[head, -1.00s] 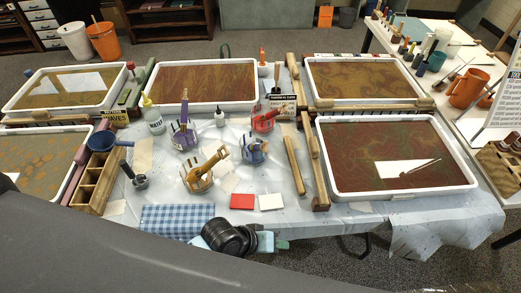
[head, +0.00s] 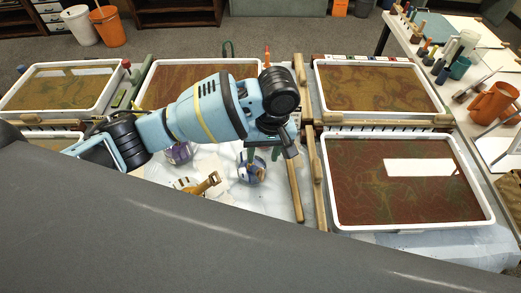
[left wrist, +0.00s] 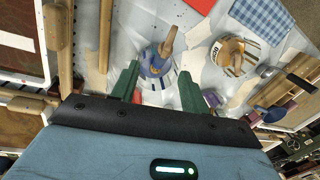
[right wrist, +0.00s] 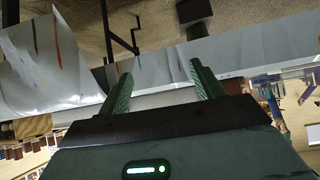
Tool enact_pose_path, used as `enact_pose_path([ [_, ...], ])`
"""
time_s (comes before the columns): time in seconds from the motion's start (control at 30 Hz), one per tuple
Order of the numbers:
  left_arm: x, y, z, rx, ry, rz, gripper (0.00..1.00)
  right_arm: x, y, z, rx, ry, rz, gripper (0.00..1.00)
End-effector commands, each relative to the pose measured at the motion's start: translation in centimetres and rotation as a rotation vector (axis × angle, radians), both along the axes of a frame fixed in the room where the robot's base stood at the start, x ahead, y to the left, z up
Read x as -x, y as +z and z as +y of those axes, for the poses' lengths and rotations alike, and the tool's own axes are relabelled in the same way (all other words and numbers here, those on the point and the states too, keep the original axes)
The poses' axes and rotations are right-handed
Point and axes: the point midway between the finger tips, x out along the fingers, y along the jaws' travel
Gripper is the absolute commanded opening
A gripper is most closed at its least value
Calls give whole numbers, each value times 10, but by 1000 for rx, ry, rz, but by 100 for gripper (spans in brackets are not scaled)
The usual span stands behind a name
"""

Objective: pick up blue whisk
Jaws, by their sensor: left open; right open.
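The blue whisk (head: 251,171), in a pale holder with a brown handle, stands on the covered table in the head view. It also shows in the left wrist view (left wrist: 157,62), between and just beyond my fingertips. My left gripper (head: 263,154) is open, with its green fingers pointing down above the blue whisk; it also shows in the left wrist view (left wrist: 160,71). I cannot tell the remaining gap, and no grip shows. My right gripper (right wrist: 160,76) is open and empty, low by the table's hanging cover (right wrist: 60,75); it is out of the head view.
Wooden sticks (head: 293,178) lie close on the right, beside a large white-rimmed tray (head: 487,222). My left arm hides the table's middle.

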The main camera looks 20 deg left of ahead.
Motion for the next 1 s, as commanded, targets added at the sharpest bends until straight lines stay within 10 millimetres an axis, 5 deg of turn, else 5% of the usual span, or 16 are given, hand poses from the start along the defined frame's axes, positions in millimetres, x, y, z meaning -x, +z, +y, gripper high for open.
enact_pose_path([
  [0.33,1,-8,2,-8,4,4,45,33,-21,0,3,2,77,66],
  [0.73,2,-32,5,-8,4,2,45,26,-18,2,-3,0,62,66],
  [1.0,6,-69,9,-8,3,4,45,30,-22,3,-6,-2,75,66],
])
